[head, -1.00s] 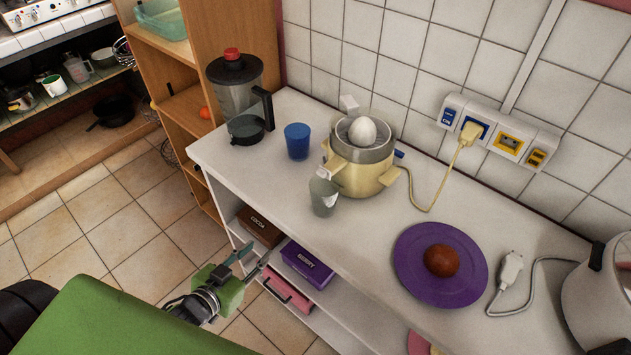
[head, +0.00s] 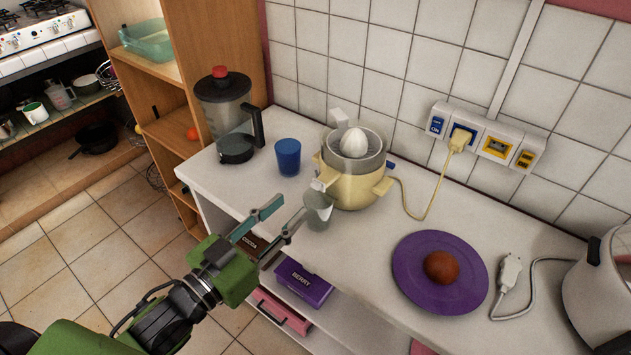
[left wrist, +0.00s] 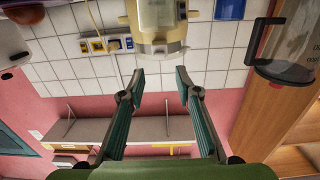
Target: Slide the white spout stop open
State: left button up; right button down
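The cream juicer (head: 350,182) stands on the white counter, with a white reamer on top. Its small white spout stop (head: 323,181) shows at its front left, above a grey-green cup (head: 317,214). I cannot tell whether the stop is open. My left gripper (head: 290,211) is open and empty, in front of the counter edge, left of the cup and apart from the juicer. In the left wrist view, the open fingers (left wrist: 160,91) frame a gap below the juicer body (left wrist: 160,40); the stop is not clear there. My right gripper is not in view.
A blue cup (head: 287,157) and a blender jug (head: 228,115) stand left of the juicer. A purple plate (head: 415,283) with a brown round item lies to the right. The juicer's cord (head: 428,208) runs to the wall socket. Boxes sit on the shelf below.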

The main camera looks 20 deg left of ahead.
aim_at(314, 186)
pick_arm(q)
jog(key=p+x, duration=0.1)
jog(key=x, duration=0.8)
jog(key=shift+w+d+p, duration=0.15)
jog(key=shift+w+p, duration=0.15)
jog(key=shift+p, duration=0.1)
